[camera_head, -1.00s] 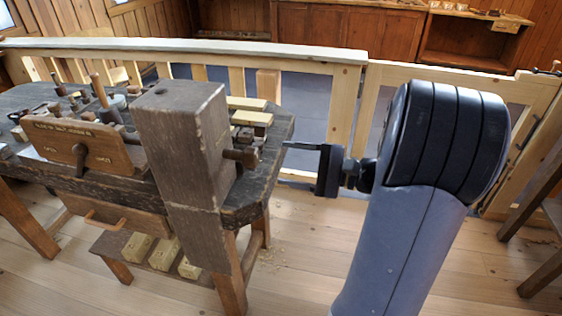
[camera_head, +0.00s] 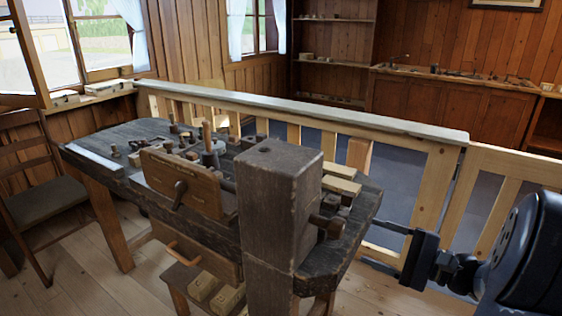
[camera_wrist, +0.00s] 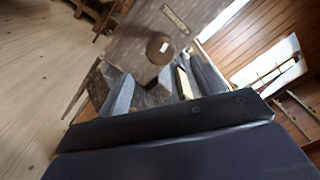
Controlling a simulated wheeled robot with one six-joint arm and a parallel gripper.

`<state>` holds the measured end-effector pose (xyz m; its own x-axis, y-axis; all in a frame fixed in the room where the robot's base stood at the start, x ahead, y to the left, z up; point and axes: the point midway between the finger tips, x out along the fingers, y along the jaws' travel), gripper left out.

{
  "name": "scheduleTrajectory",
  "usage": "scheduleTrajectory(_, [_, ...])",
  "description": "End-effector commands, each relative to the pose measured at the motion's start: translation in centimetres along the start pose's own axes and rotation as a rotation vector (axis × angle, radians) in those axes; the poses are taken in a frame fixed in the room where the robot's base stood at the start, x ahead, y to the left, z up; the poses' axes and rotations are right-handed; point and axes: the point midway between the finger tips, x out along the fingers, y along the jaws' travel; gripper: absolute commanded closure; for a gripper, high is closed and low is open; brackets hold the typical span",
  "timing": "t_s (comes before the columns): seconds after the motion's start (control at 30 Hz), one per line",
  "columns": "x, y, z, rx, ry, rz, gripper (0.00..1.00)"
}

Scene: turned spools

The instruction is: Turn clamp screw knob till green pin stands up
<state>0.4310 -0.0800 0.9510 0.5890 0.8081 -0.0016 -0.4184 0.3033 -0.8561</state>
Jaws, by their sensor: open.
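A round, dark brown wooden knob (camera_wrist: 160,47) with a small pale mark stands out from a grey-brown wooden face in the wrist view. A matching dark screw knob (camera_head: 329,226) sticks out from the right side of the thick dark post (camera_head: 280,205) in the head view. My gripper (camera_wrist: 162,82) is open, its two grey fingers apart, with the knob beyond them. In the head view my gripper (camera_head: 385,226) is to the right of the post and clear of the knob. I cannot make out a green pin in either view.
The dark workbench (camera_head: 110,140) holds a wooden board (camera_head: 182,180) with a handle and several small turned pieces. A pale wooden railing (camera_head: 300,108) runs behind it. A chair (camera_head: 40,200) stands at the left. Pale blocks (camera_head: 203,286) lie on the low shelf.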

Motion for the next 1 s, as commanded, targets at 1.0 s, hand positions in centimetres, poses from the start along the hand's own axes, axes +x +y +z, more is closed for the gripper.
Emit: scheduleTrajectory(1.0, [0.02,0.16,-0.32,-1.981,-0.001,-0.003,0.36])
